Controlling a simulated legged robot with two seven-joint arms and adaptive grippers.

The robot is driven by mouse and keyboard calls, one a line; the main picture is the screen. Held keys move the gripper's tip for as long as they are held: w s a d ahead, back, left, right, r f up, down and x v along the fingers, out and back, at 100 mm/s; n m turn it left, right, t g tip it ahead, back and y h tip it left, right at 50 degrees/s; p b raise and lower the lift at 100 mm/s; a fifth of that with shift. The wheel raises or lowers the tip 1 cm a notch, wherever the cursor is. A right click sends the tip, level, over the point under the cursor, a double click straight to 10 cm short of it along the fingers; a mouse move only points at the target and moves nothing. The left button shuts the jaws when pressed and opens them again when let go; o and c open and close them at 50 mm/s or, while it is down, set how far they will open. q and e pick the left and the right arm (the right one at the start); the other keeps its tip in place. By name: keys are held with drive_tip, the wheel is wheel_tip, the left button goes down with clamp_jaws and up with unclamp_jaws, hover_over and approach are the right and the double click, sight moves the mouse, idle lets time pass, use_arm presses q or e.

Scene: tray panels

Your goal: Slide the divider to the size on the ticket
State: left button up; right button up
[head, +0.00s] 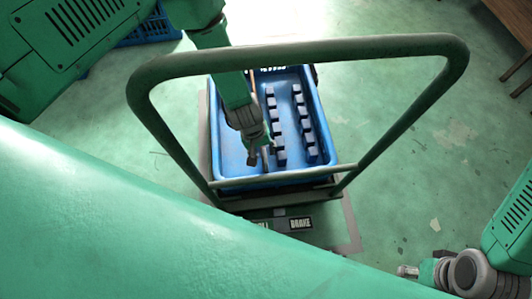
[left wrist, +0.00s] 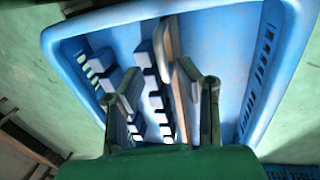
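A blue tray (head: 234,160) stands on a trolley in the head view and fills much of the left wrist view (left wrist: 70,60). My left gripper (head: 258,152) reaches down into the tray's near half. In the left wrist view its fingers (left wrist: 167,100) are apart, with the wooden divider (left wrist: 183,100) showing between them; I cannot tell whether they touch it. My right gripper (head: 408,271) is at the lower right, away from the tray. I see no readable ticket.
Two rows of small blocks (head: 305,125) stand on the tray floor. A BRAKE label (head: 300,224) is at the near side. Another blue crate (head: 148,32) is at the upper left.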

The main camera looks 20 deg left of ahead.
use_arm(q)
wheel_tip(320, 180, up, 9)
drive_tip(key=a, duration=0.1)
drive_tip(key=shift+s, duration=0.4)
drive_tip(key=shift+a+f, duration=0.15)
